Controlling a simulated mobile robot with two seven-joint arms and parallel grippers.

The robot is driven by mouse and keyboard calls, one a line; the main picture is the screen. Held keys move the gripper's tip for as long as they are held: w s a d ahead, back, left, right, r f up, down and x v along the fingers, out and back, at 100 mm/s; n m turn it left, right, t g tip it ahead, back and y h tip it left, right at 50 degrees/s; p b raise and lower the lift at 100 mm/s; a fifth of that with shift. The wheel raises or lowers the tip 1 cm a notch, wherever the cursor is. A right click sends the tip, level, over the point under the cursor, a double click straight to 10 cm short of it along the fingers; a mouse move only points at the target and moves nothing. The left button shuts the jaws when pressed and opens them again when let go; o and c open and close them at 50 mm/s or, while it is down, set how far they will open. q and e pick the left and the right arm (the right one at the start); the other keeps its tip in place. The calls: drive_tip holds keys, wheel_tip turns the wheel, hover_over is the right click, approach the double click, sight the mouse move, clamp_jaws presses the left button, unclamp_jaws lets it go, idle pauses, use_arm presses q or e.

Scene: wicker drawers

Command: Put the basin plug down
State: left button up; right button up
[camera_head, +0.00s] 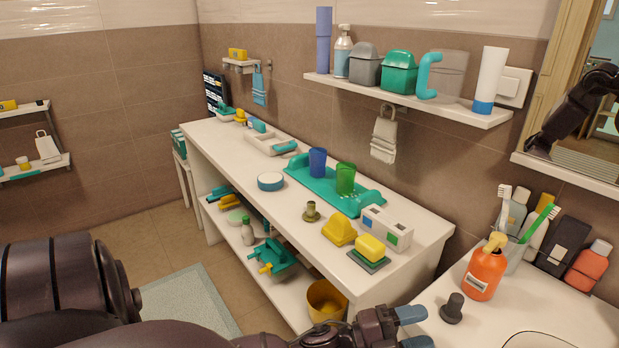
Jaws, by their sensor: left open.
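A small dark plug with a knob top (452,308), which looks like the basin plug, stands upright on the white basin counter (545,312) at the lower right. My left gripper (414,328) comes in along the bottom edge, its grey-blue fingertips apart. It is open, with nothing visible between the fingers. The plug is just to the right of the fingertips, with a small gap showing in the picture. My right gripper is not in view.
Behind the plug stand an orange pump bottle (486,268) and a cup with toothbrushes (512,242). The basin rim (540,338) shows at the bottom edge. A long white shelf unit (285,222) holds soaps, cups and a green tray (310,190). A yellow bin (326,302) is below.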

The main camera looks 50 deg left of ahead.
use_arm(q)
drive_tip(key=s+a+f+n+g+y, duration=0.3)
drive_tip(key=s+a+f+n+y, duration=0.1)
drive_tip(key=s+f+n, duration=0.4)
drive_tip(key=s+a+f+n+g+y, duration=0.3)
drive_tip(key=s+f+n+y, duration=0.4)
drive_tip(key=f+n, duration=0.3)
drive_tip(key=shift+s+a+f+y, duration=0.3)
drive_tip(key=shift+s+a+f, duration=0.2)
drive_tip(key=shift+s+a, duration=0.25)
